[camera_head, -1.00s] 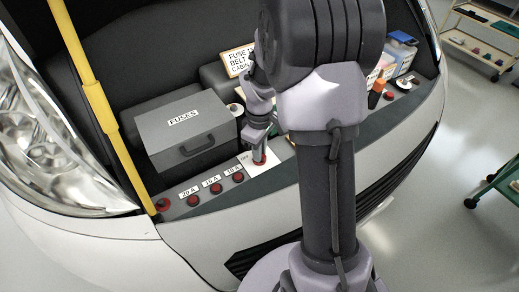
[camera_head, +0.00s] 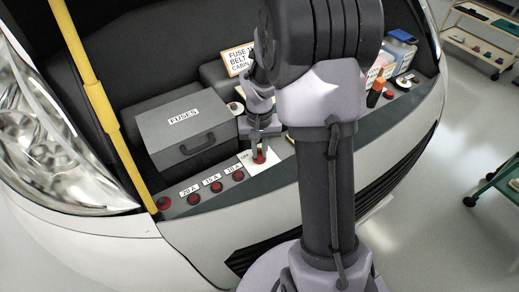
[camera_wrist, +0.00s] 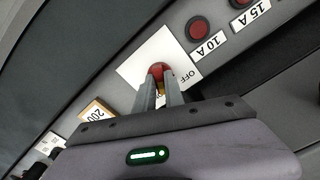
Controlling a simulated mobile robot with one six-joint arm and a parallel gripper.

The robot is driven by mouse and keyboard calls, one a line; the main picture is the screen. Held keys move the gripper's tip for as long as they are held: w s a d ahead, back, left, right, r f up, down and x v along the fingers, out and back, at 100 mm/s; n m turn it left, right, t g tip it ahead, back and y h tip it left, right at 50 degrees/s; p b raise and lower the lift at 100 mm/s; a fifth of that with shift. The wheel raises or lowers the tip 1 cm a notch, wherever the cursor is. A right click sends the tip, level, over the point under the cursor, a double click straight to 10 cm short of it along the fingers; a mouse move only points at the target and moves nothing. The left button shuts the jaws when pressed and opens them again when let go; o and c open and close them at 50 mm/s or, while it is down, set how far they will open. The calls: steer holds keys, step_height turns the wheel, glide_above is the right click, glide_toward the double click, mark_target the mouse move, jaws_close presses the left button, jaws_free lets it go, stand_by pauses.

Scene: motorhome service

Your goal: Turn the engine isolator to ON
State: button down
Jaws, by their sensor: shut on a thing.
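The engine isolator is a red knob (camera_wrist: 161,70) on a white plate (camera_wrist: 133,72) with the word OFF printed on it. It also shows as a red knob (camera_head: 260,156) on the front ledge in the head view. My gripper (camera_wrist: 163,85) is shut on the knob, with one finger on each side of it. In the head view my gripper (camera_head: 259,150) points down onto the plate.
Red buttons labelled 10 A (camera_wrist: 199,28), 15 A (camera_head: 215,186) and 20 A (camera_head: 193,199) line the ledge beside the isolator. A grey FUSES box (camera_head: 186,135) stands behind them. A yellow pole (camera_head: 100,105) rises at the left.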

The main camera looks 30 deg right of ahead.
mark_target(260, 153)
steer(key=shift+m, duration=1.9)
steer(key=c, duration=1.4)
jaws_free()
steer(key=shift+c, duration=0.2)
steer(key=shift+r, duration=0.1)
step_height(260, 153, up, 17)
steer(key=p, duration=0.6)
steer(key=shift+r+p, duration=0.15)
steer(key=shift+p, duration=0.15)
